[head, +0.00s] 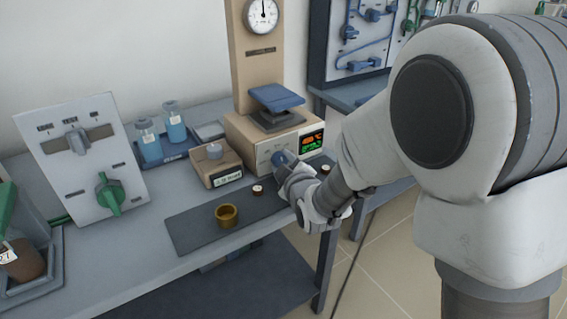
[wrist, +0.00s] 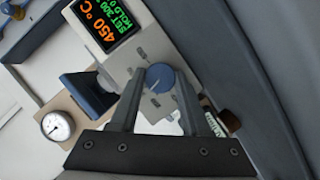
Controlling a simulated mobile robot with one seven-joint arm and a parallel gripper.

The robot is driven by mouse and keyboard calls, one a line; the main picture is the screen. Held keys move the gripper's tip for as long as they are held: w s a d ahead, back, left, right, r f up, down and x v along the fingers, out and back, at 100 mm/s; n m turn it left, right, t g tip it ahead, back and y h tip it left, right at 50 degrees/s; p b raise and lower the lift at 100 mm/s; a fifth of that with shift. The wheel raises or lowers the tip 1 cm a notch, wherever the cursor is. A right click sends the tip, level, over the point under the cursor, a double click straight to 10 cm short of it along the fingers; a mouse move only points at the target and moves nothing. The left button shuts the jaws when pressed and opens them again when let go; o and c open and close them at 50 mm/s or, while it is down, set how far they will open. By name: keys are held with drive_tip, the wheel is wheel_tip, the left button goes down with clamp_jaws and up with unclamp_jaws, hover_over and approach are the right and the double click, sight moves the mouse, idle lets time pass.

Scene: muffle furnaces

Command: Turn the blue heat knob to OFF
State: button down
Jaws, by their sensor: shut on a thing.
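The blue heat knob (wrist: 160,78) is on the front panel of a beige furnace unit (head: 246,138), below its lit display (wrist: 110,22). The display shows 450 °C in orange and green set text. In the wrist view my gripper (wrist: 161,82) has one finger on each side of the knob and is shut on it. In the head view the knob (head: 279,158) shows just beyond my gripper (head: 284,166), which partly covers the panel. A pale pointer line shows on the knob; the panel marks around it are too small to read.
A brass cup (head: 227,216) stands on a dark mat (head: 190,232) in front. A white panel with a green knob (head: 110,192) stands at the left. The mat's left part is clear.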

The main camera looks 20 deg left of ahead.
drive_tip(key=n+t, duration=0.2)
drive_tip(key=n, duration=0.2)
drive_tip(key=shift+f, duration=0.15)
drive_tip(key=shift+n, duration=0.3)
idle(0.4)
drive_tip(key=shift+c, duration=1.9)
unclamp_jaws()
